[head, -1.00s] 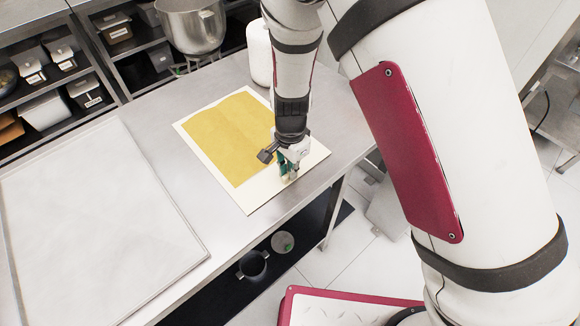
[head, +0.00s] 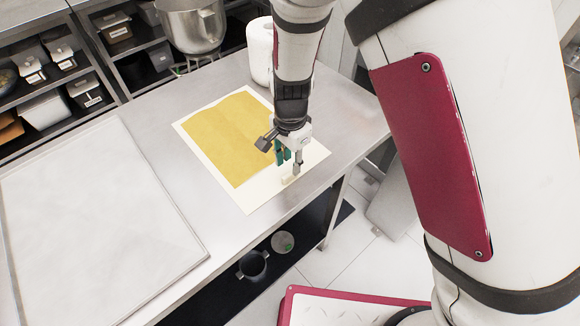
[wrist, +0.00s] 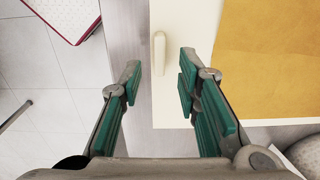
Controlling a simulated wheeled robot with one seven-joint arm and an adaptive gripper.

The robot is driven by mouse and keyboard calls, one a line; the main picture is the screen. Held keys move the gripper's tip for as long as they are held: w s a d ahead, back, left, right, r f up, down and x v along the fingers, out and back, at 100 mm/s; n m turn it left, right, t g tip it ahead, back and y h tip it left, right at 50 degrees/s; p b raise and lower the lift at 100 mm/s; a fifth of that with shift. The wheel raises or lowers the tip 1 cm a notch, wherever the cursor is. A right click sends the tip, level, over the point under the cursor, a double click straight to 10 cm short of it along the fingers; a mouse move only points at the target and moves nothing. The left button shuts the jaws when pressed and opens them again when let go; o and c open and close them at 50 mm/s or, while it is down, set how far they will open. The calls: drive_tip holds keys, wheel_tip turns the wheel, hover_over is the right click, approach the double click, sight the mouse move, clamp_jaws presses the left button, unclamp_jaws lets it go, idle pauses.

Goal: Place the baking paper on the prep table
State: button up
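A yellow-brown sheet that looks like the baking paper (head: 225,135) lies flat on a cream board (head: 262,190) on the steel prep table (head: 150,120). A small cream grip (head: 287,180) stands up from the board near its front right edge. My gripper (head: 288,163) is open and empty just above this grip. In the wrist view the grip (wrist: 158,50) shows ahead of the open fingertips (wrist: 157,80), apart from both. The paper (wrist: 265,60) is to the right there. Part of the sheet's right side is hidden behind my arm.
A large white framed panel (head: 95,215) covers the table's left part. A white roll or canister (head: 260,50) stands behind my arm, and a steel mixer bowl (head: 192,25) is at the back. Bare table lies right of the board.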

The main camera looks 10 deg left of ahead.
drive_tip(key=s+d+r+n+t+y, duration=0.15)
drive_tip(key=d+r, duration=0.45)
drive_tip(key=r, duration=0.6)
drive_tip(key=s+d+r+n+y, duration=0.1)
drive_tip(key=s+d+r+n, duration=0.1)
drive_tip(key=d+r, duration=0.7)
drive_tip(key=s+d+r+n+t+h, duration=0.2)
drive_tip(key=s+d+r+n+t, duration=0.2)
drive_tip(key=s+d+r, duration=0.6)
drive_tip(key=s, duration=0.2)
drive_tip(key=shift+s+d+h, duration=0.35)
drive_tip(key=shift+s, duration=0.05)
